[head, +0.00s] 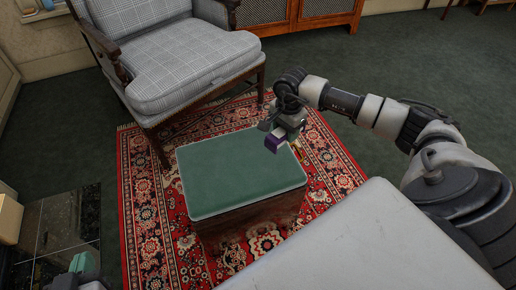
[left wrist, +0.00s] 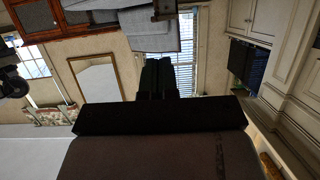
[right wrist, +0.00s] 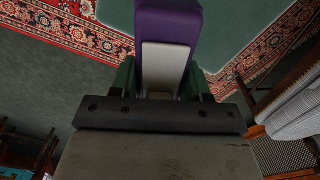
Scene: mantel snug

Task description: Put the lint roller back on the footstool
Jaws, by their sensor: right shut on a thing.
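The lint roller, purple with a pale grey part, is held in my right gripper (head: 284,130); its purple end (head: 274,142) shows over the far right edge of the footstool. In the right wrist view, the lint roller (right wrist: 166,40) sits between the green fingers, with the footstool top behind it. The footstool (head: 235,170) has a flat, bare green top and dark wooden sides. I cannot tell whether the roller touches it. My left gripper (head: 84,264) is at the bottom left, away from the footstool; in the left wrist view its dark fingers (left wrist: 158,78) are together and empty.
The footstool stands on a red patterned rug (head: 150,215). A grey checked armchair (head: 185,65) stands close behind it. A wooden cabinet (head: 310,12) is at the back. Dark hearth tiles (head: 60,225) lie at the left. Open green carpet (head: 400,60) is at the right.

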